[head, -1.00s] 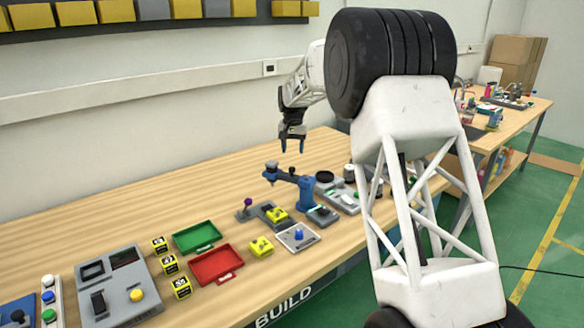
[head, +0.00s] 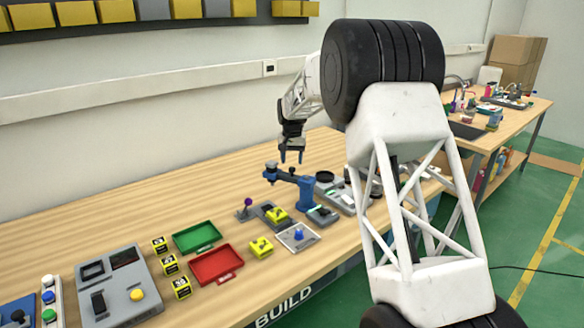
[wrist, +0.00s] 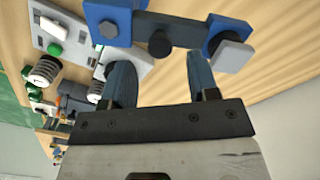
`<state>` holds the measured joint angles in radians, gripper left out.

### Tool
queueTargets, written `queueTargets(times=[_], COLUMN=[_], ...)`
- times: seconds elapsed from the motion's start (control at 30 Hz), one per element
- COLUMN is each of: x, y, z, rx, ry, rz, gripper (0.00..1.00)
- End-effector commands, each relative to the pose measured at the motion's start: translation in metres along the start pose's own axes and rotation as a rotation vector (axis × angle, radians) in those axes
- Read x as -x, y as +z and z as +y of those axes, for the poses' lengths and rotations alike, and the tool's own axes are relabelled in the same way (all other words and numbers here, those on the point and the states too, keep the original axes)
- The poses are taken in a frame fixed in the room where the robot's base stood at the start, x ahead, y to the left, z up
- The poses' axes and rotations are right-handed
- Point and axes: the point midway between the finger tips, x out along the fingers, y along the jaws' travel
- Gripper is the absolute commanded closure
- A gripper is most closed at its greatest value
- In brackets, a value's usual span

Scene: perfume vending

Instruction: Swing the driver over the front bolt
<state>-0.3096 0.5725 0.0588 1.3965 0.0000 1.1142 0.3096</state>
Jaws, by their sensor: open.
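The driver is a blue post with a dark swinging arm (head: 288,175), standing on the wooden bench. The arm reaches left from the post (head: 306,192) and ends in a blue head (head: 271,171). My gripper (head: 291,158) is open, pointing down, just above and behind the arm. In the wrist view the open fingers (wrist: 162,85) lie on either side of the dark arm's middle, near a black knob (wrist: 160,44); I cannot tell whether they touch. The driver's arm (wrist: 180,32) spans two blue ends there. I cannot make out the front bolt for certain.
A grey plate with a blue button (head: 298,237) sits in front of the post. Grey fixtures (head: 345,193) stand to its right. The bench behind is clear.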

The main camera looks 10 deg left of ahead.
Motion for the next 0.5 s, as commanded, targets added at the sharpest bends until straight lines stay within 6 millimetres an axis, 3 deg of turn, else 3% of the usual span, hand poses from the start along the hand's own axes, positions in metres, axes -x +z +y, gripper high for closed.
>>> queueTargets(times=[0.23, 0.5], x=[-0.026, -0.036], y=[0.000, 0.000], z=[0.000, 0.000], rx=[0.000, 0.000], ry=[0.000, 0.000], rz=[-0.001, 0.001], gripper=[0.46, 0.46])
